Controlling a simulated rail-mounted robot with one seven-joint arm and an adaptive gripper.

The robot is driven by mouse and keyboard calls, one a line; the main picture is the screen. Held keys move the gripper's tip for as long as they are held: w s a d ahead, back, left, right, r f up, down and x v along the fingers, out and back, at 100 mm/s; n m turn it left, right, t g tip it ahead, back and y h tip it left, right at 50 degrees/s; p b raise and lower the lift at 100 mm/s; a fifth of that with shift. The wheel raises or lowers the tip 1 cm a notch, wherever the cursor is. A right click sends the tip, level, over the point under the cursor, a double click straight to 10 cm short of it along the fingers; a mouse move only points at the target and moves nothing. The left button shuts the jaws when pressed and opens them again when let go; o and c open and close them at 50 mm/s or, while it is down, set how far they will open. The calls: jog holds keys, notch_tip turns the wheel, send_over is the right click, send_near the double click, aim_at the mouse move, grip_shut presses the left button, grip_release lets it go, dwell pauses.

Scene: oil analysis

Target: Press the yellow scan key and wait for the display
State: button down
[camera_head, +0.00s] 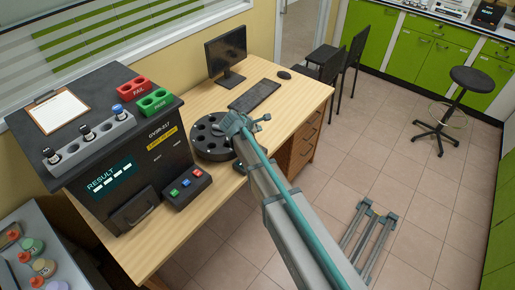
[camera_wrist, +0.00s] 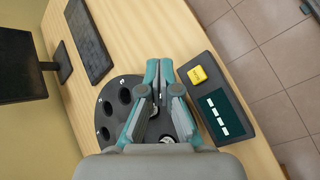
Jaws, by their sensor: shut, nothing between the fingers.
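The yellow scan key (camera_wrist: 197,75) sits at the far end of a dark scanner box on the desk in the wrist view. Its small display (camera_wrist: 218,115) shows several pale dashes on dark teal. My gripper (camera_wrist: 160,66) is shut and empty, just left of the scanner box in that view, over the edge of a round black carousel with holes. The key shows no finger on it. In the head view my gripper (camera_head: 235,122) is over the carousel (camera_head: 207,150), and my arm hides most of the scanner box, including the key.
A black analyser (camera_head: 145,175) with a RESULT screen of dashes stands at left, with a button pad (camera_head: 187,188) before it. A vial rack (camera_head: 90,141), red FAIL and green PASS racks sit on top. A keyboard (camera_head: 255,95) and monitor (camera_head: 226,52) stand behind the carousel.

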jog(key=shift+f+b, duration=2.45)
jog(key=shift+f, duration=1.95)
jog(key=shift+f, duration=0.15)
jog(key=shift+f, duration=0.3)
jog(key=shift+f+b, duration=0.5)
jog(key=shift+r, duration=0.15)
jog(key=shift+r+p, duration=0.55)
jog(key=shift+r, duration=0.25)
